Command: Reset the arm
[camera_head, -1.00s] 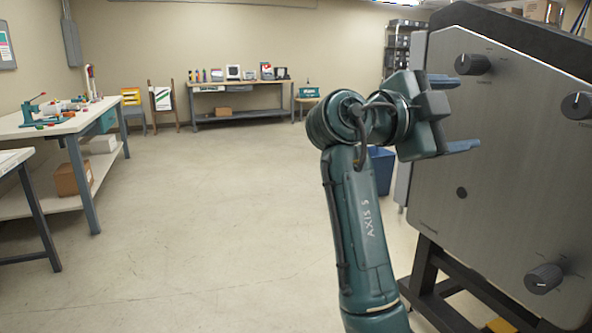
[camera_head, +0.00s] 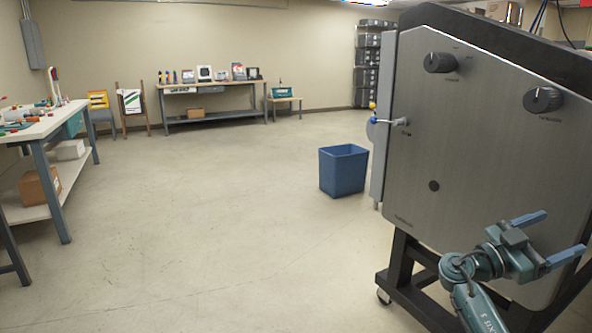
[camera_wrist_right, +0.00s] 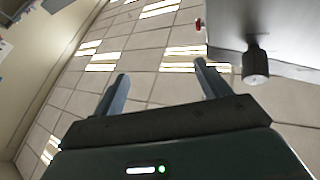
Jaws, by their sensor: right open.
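My right gripper (camera_head: 549,238) is low at the right in the head view, in front of the lower part of the grey machine panel (camera_head: 450,140). Its two blue fingers are spread apart with nothing between them. In the right wrist view the open fingers (camera_wrist_right: 162,88) show against the ceiling tiles, with a panel edge and a dark knob (camera_wrist_right: 255,66) at the upper right. The panel carries two dark knobs near its top, the left one (camera_head: 440,62) and the right one (camera_head: 543,99). The panel's lower knob is not visible behind my arm. My left gripper is not in view.
A small lever with a blue end (camera_head: 388,121) sticks out at the panel's left edge. The machine stands on a black wheeled frame (camera_head: 400,262). A blue bin (camera_head: 343,170) is on the floor beside it. A workbench (camera_head: 50,125) is at the left. The middle floor is clear.

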